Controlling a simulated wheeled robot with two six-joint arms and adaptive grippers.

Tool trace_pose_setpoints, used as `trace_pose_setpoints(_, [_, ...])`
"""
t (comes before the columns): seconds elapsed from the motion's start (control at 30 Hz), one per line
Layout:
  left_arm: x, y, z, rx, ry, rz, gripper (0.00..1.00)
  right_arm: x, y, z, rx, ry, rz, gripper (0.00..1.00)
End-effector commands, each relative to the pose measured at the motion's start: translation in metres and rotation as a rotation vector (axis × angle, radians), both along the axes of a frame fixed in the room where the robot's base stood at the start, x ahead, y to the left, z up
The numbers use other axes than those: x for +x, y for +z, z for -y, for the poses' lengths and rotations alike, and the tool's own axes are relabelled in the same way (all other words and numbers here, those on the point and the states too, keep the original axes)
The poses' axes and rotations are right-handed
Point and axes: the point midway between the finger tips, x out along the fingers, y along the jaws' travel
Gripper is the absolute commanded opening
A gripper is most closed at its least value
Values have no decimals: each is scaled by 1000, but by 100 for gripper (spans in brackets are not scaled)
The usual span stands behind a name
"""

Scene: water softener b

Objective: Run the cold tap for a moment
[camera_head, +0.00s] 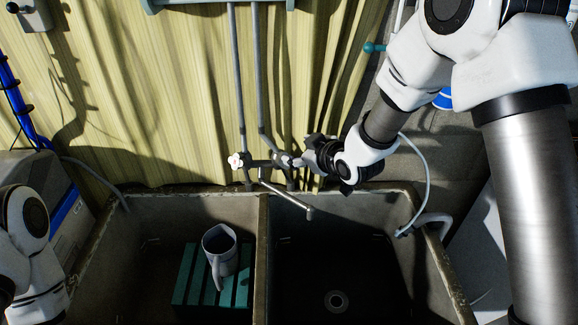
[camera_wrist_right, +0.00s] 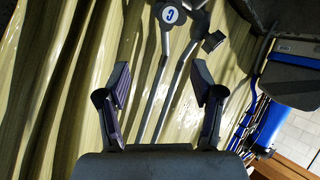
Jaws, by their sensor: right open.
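The cold tap (camera_wrist_right: 170,14), with a blue "C" disc on its handle, shows at the top of the right wrist view. My right gripper (camera_wrist_right: 160,80) is open, and the tap is beyond its fingertips, roughly between their lines. In the head view my right gripper (camera_head: 306,158) is at the right end of the tap fitting and hides much of that tap. The other tap (camera_head: 237,161) has a white handle with a reddish centre. The spout (camera_head: 286,194) angles over the right basin; no water shows. Only part of my left arm shows; its gripper is out of view.
The double stone sink (camera_head: 264,245) lies below the taps. A grey jug (camera_head: 219,250) stands on a teal slatted rack (camera_head: 187,275) in the left basin. The right basin holds only a drain (camera_head: 336,301). A yellow curtain (camera_head: 170,90) hangs behind two vertical pipes (camera_head: 235,70).

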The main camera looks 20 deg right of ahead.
Motion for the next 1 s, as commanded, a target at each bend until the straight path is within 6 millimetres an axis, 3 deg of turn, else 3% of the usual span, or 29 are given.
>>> trace_pose_setpoints(0.03, [-1, -20, 0, 0, 0, -2, 67, -1, -20, 0, 0, 0, 1, 67])
trace_pose_setpoints(0.23, [-2, -47, 0, 0, 0, -3, 67, -1, -47, 0, 1, 0, 0, 67])
trace_pose_setpoints(0.47, [-1, -49, 0, 0, 0, -1, 67, 7, -52, -1, -1, 0, 0, 67])
trace_pose_setpoints(1.0, [-2, -63, 0, 0, 0, -1, 67, 75, -91, -16, 0, 0, 0, 67])
